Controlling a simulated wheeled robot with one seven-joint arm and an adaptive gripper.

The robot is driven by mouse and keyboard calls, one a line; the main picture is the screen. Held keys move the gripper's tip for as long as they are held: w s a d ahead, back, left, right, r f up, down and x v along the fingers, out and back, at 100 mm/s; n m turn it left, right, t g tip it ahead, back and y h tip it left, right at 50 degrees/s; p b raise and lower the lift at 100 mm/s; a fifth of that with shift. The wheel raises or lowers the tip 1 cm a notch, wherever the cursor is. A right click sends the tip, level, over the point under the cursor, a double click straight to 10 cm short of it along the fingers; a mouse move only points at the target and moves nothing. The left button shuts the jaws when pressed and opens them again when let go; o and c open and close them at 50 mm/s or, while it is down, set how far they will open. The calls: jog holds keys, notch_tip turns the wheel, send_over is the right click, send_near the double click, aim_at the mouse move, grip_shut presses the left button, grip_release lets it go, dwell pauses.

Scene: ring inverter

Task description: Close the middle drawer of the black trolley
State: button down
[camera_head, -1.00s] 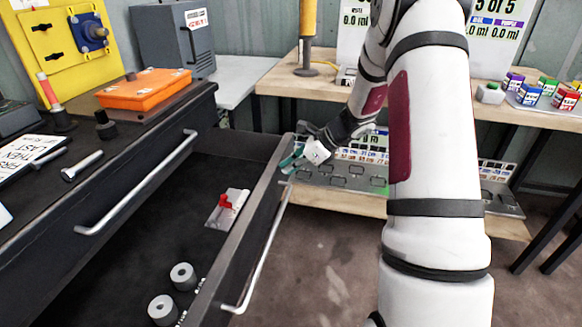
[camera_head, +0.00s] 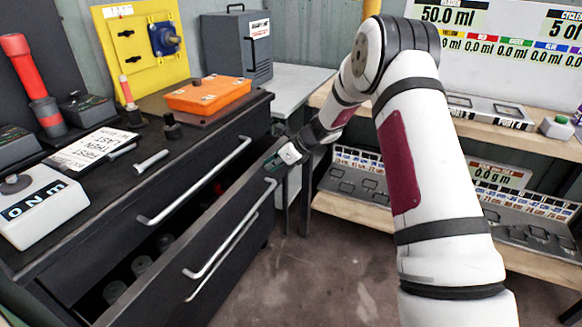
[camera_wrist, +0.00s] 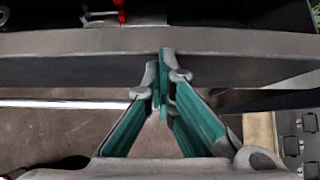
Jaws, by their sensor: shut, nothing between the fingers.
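The black trolley (camera_head: 60,270) stands at the left in the head view. Its open drawer (camera_head: 215,232) is partly pulled out below a shut top drawer with a silver handle (camera_head: 195,185). The open drawer's front has its own silver handle (camera_head: 212,262). My gripper (camera_head: 272,166) is at the far end of that front, near its top edge. In the wrist view my gripper (camera_wrist: 163,85) has its green fingers shut and empty, with the tips at the drawer front (camera_wrist: 80,68). Whether they touch it is hard to tell.
Grey rolls (camera_head: 140,265) and a red item (camera_head: 218,187) lie inside the drawer. An orange case (camera_head: 208,94) and a white sign (camera_head: 93,147) lie on the trolley top. A wooden bench (camera_head: 350,208) stands at the right. The floor between is clear.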

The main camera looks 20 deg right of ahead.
aim_at(261, 163)
jog(key=shift+w+a, duration=1.25)
